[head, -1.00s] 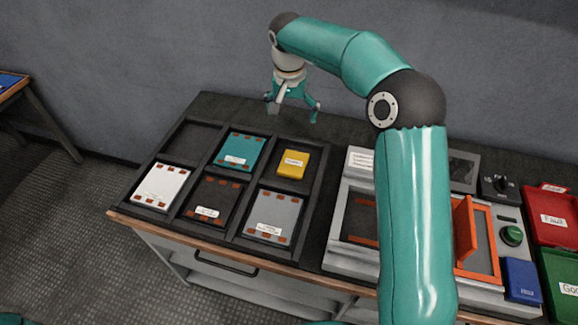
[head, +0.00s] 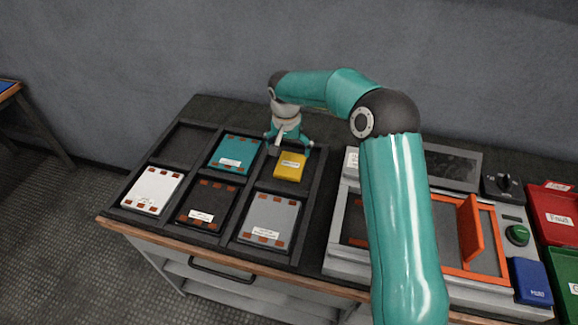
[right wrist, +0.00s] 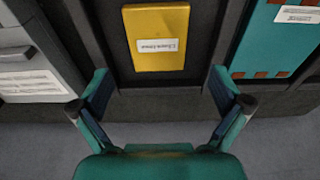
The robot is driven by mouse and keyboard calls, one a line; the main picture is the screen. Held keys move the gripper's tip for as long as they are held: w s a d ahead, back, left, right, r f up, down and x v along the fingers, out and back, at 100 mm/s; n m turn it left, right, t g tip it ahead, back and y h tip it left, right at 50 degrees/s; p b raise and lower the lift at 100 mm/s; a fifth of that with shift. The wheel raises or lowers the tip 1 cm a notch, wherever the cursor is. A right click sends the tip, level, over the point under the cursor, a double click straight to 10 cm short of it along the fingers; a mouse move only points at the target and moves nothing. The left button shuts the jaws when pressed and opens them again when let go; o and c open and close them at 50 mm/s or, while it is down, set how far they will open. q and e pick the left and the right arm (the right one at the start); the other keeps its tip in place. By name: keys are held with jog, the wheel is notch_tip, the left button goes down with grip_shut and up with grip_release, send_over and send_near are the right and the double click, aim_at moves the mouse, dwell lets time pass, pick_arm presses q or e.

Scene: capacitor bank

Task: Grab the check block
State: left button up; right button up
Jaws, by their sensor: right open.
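The check block is the yellow block (head: 290,167) with a white label, lying in the back right compartment of the black tray (head: 316,200). In the right wrist view the yellow block (right wrist: 158,48) lies just beyond the fingertips, centred between them. My right gripper (head: 288,150) is at the back edge of that compartment, just behind the block. Its fingers are spread open and empty in the right wrist view (right wrist: 162,92). I cannot tell its exact height above the tray. My left gripper is not in view.
Teal (head: 235,153), white (head: 153,190), dark (head: 208,203) and grey (head: 270,220) blocks fill neighbouring compartments; the back left compartment (head: 184,146) is empty. A grey test unit with an orange frame (head: 470,235) stands right, beside red (head: 552,215) and green (head: 562,270) bins.

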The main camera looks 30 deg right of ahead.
aim_at(290, 164)
jog(key=shift+d+f, duration=0.1)
jog(key=shift+f, duration=0.7)
jog(key=shift+f+p, duration=0.35)
jog(key=shift+f, duration=0.15)
jog(key=f, duration=0.2)
jog(key=f+p, duration=0.1)
jog(key=shift+d+f, duration=0.2)
jog(key=shift+d, duration=0.05)
jog(key=shift+w+f, duration=0.1)
jog(key=shift+f, duration=0.35)
jog(key=shift+r, duration=0.1)
jog(key=c, duration=1.3)
